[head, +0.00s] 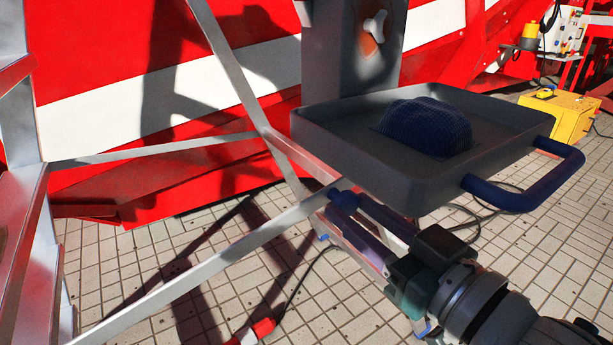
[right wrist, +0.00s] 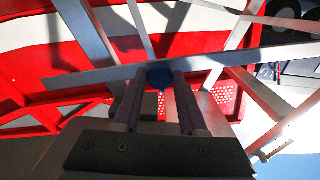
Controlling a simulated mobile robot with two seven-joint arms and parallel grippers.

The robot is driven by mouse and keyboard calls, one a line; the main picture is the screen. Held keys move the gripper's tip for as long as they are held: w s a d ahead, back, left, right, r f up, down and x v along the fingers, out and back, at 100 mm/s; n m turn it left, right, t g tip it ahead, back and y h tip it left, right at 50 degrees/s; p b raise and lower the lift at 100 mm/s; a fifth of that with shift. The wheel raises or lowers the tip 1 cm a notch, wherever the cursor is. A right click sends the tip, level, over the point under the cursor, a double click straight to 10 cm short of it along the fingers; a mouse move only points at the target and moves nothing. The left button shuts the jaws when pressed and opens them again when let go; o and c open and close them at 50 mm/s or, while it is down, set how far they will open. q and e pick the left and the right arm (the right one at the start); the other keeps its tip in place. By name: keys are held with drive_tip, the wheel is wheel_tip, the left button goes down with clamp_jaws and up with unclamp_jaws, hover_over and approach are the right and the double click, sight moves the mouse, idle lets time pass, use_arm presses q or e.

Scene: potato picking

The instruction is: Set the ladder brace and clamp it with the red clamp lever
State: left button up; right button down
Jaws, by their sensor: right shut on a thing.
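The ladder brace is a flat silver bar (head: 215,264) that rises from the lower left to my right gripper (head: 343,203) in the head view. It also crosses the right wrist view (right wrist: 105,77). My right gripper is shut at the bar's upper right end, where a blue rounded piece (right wrist: 160,77) sits between the fingertips. The fingers hide part of that end. Another silver bar (head: 235,75) crosses behind it, and a thinner one (head: 150,150) runs to the ladder (head: 30,245) at the left. I cannot make out the red clamp lever. My left gripper is out of view.
A dark tray (head: 330,150) with a navy ribbed item (head: 425,125) and blue handle (head: 530,190) stands just above my right gripper. A red and white machine wall fills the back. A red connector (head: 263,327) with a cable lies on the tiles. A yellow box (head: 558,118) stands far right.

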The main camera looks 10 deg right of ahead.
wheel_tip(320, 180, down, 16)
drive_tip(key=d+m+b, duration=0.1)
drive_tip(key=m+b, duration=0.3)
drive_tip(key=b, duration=0.8)
drive_tip(key=shift+r, duration=0.15)
drive_tip(key=c, duration=0.8)
unclamp_jaws()
drive_tip(key=o, duration=0.4)
drive_tip(key=shift+w+r, duration=0.1)
drive_tip(key=shift+c, duration=0.2)
drive_tip(key=p+v, duration=0.3)
drive_tip(key=v, duration=0.7)
